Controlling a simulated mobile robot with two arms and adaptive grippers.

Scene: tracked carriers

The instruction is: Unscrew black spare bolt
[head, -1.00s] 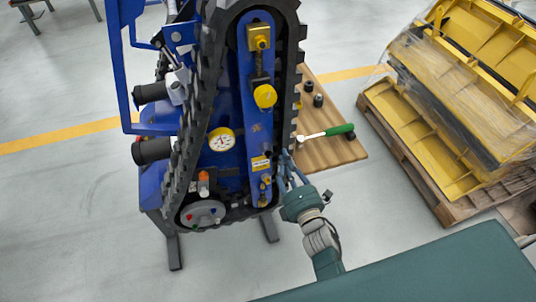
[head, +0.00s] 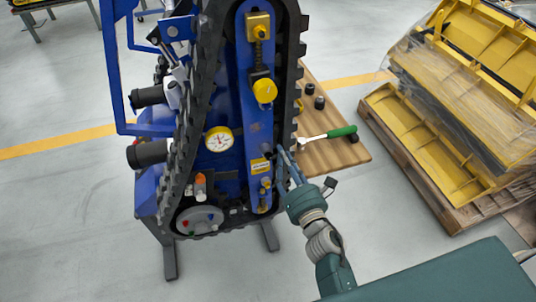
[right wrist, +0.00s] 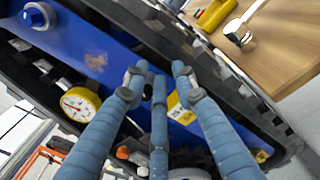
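The blue tracked carrier (head: 228,150) stands upright with its black track around a blue side plate. My right gripper (head: 281,151) points at the plate's right edge, beside the label. In the right wrist view its three blue fingers (right wrist: 157,76) have their tips apart, over the plate and dark track. I see nothing clearly held between them. I cannot make out the black spare bolt; the fingers may hide it. My left gripper is not in view.
A wooden board (head: 335,157) right of the carrier holds a green-handled ratchet (head: 328,133) and several black sockets (head: 319,102). A pallet of yellow parts (head: 440,150) stands at the right. My right arm comes in from below over clear floor.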

